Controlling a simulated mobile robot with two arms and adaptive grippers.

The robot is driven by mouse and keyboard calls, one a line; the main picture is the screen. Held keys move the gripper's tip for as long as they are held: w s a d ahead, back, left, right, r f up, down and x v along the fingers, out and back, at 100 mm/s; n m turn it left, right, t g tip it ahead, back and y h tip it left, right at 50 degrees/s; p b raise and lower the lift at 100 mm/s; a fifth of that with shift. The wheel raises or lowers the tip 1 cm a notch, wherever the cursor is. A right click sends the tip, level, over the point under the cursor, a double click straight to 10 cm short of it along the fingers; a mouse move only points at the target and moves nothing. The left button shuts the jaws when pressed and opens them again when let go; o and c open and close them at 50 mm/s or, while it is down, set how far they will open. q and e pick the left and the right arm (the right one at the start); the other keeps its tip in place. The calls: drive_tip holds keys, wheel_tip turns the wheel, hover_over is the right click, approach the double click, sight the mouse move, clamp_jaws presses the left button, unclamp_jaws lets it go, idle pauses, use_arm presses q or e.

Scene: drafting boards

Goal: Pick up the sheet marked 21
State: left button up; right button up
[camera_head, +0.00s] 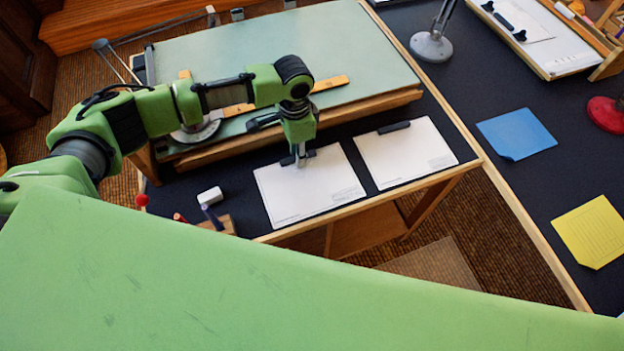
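Two white sheets lie side by side on the dark desk top, each with a black clip at its far edge: a left sheet (307,190) and a right sheet (405,155). Their small print is too small to read, so I cannot tell which is marked 21. My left gripper (300,160) points down at the far edge of the left sheet, beside its black clip (287,160), which it partly hides. Its fingertips look close together; I cannot tell whether they hold the clip or sheet. My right gripper is not in view.
A pale green drafting board (350,45) with a wooden straightedge (330,84) stands behind the sheets. A white eraser-like block (210,196) lies left of them. Blue paper (516,134), yellow paper (594,231) and a grey lamp base (431,46) are on the right desk.

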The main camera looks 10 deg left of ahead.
use_arm(q)
drive_tip(key=shift+f, duration=0.2)
drive_tip(key=shift+r+p, duration=0.1)
drive_tip(key=shift+p, duration=0.4)
idle(0.8)
clamp_jaws()
drive_tip(key=shift+r, duration=0.1)
drive_tip(key=shift+r+p, duration=0.5)
drive_tip(key=shift+p, duration=0.4)
